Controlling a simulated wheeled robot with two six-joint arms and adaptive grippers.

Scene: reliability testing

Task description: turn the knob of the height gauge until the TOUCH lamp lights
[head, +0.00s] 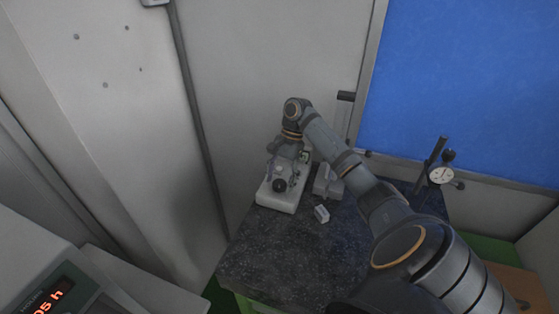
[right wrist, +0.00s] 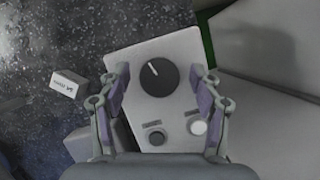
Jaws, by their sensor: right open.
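The light grey gauge box (head: 277,202) stands on the far left part of the dark speckled slab. In the right wrist view the box (right wrist: 180,50) has a black round knob (right wrist: 158,79) with a white pointer line, tilted up and slightly left. Nearer my wrist are a dark round part (right wrist: 156,138) and a white round part (right wrist: 198,127); I cannot read which is the TOUCH lamp or tell whether it is lit. My right gripper (right wrist: 163,90) is open above the box, its fingers on either side of the knob, apart from it. My left gripper is out of view.
A small white labelled block (head: 321,214) and a larger grey block (head: 328,181) are right of the box. A dial indicator (head: 440,175) on a stand is at the slab's far right. An instrument with red digits (head: 45,301) is at lower left. The slab's (head: 270,250) front is clear.

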